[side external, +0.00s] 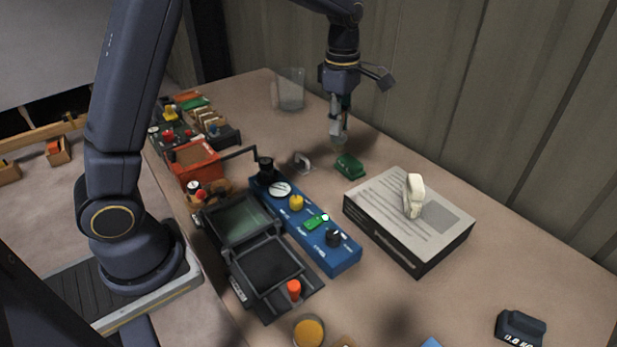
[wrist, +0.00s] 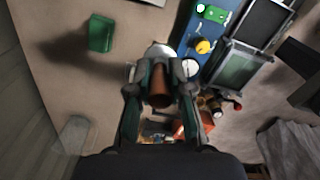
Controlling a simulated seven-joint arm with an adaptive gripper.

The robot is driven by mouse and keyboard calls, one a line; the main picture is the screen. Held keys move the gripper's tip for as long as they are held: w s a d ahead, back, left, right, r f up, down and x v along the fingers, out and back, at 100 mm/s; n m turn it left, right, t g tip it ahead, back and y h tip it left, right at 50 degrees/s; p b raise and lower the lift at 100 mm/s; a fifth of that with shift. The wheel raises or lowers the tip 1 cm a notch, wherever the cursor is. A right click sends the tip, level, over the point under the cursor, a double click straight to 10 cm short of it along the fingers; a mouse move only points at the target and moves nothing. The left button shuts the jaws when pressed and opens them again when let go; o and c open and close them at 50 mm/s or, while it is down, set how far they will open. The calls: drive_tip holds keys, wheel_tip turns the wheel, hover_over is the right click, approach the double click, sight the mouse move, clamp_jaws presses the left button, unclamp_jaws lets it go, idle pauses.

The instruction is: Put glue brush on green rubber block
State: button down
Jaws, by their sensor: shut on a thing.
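The green rubber block (side external: 349,165) lies on the bench in the side view. It also shows at the upper left of the wrist view (wrist: 100,33). My gripper (side external: 338,137) is above the bench, just behind and slightly left of the block in the side view. In the wrist view, its fingers are shut on a reddish-brown, rounded thing, which I take to be the glue brush (wrist: 160,90). The brush points toward the wrist camera, so its far end is hidden. The block is apart from the brush, off to the left in the wrist view.
A blue panel with knobs (side external: 341,258) lies left of a large pale box (side external: 377,205) with a white object (side external: 414,194) on top. A metal shackle (side external: 301,160) lies near the block. A clear beaker (side external: 290,90) stands behind. The wall runs along the right.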

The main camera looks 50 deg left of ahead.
drive_tip(key=a+f+n, duration=0.2)
drive_tip(key=a, duration=0.5)
hover_over(350, 160)
wheel_tip(350, 160, down, 9)
drive_tip(key=shift+d+f, duration=0.1)
drive_tip(key=shift+f, duration=1.4)
drive_tip(key=c, duration=1.1)
unclamp_jaws()
drive_tip(key=shift+f, duration=0.15)
